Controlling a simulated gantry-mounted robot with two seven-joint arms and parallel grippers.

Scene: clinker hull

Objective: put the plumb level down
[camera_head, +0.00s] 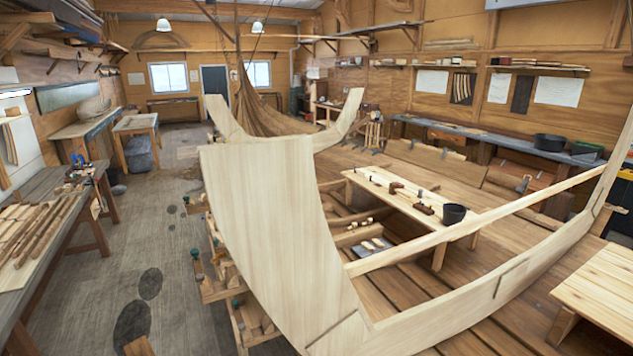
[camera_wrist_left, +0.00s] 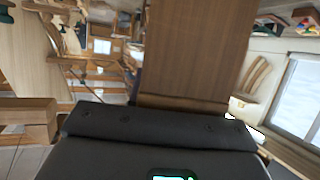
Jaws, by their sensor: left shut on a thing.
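My left gripper (camera_wrist_left: 150,128) shows in the left wrist view as a dark padded body across the bottom. It is shut on a broad brown wooden piece, which I take to be the plumb level (camera_wrist_left: 195,50). The piece stands out beyond the gripper and fills the upper middle of that view. Its far end is cut off by the top edge, and its full shape is hidden. Neither gripper shows in the head view, and the held piece cannot be made out there. My right gripper is in neither view.
The pale clinker hull (camera_head: 270,230) fills the middle of the head view. A plank table (camera_head: 415,205) inside it holds tools and a black pot (camera_head: 453,214). A left bench (camera_head: 55,190) carries wooden strips. A bare slatted table (camera_head: 605,290) stands at the right. Floor is open at left.

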